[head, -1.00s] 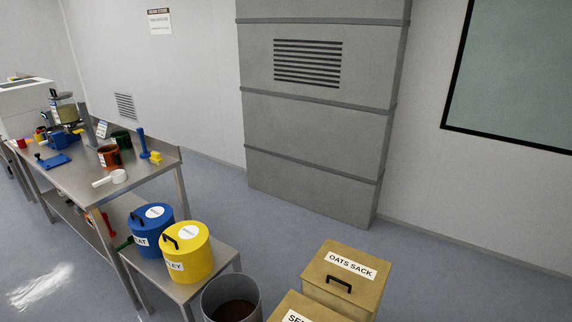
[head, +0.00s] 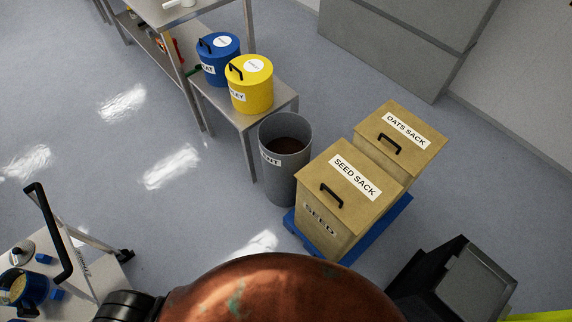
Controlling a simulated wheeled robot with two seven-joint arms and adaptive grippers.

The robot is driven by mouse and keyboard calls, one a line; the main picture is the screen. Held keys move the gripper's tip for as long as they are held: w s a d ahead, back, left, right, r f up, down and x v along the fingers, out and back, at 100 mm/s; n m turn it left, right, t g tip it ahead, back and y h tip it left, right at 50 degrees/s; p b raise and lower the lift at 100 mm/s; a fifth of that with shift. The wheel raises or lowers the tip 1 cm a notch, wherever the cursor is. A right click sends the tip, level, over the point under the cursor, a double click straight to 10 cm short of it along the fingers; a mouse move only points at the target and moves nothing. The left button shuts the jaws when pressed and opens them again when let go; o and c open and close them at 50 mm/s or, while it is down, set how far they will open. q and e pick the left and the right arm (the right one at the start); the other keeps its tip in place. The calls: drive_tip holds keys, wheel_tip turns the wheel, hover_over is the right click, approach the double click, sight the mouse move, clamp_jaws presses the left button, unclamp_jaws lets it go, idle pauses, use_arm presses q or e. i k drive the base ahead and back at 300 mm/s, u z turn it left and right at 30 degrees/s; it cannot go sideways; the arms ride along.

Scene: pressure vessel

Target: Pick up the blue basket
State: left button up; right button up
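I see nothing that is clearly a blue basket. A blue round container (head: 35,286) with pale contents sits on a trolley (head: 95,290) at the lower left, cut by the frame edge; I cannot tell whether it is a basket. A blue lidded bin (head: 217,66) with a black handle stands on a low steel table (head: 248,118), beside a yellow lidded bin (head: 250,92). Neither of my grippers is in view.
A large rusty-red dome (head: 285,292) fills the bottom middle. A black bin (head: 470,285) is lower right. Floor at left is clear.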

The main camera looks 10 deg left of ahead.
sight(24, 290)
drive_tip(key=u, duration=3.05)
drive_tip(key=k, duration=0.5)
drive_tip(key=z, duration=0.7)
drive_tip(key=i, duration=1)
drive_tip(key=u, duration=0.6)
drive_tip(key=i, duration=0.6)
drive_tip(key=u, duration=0.6)
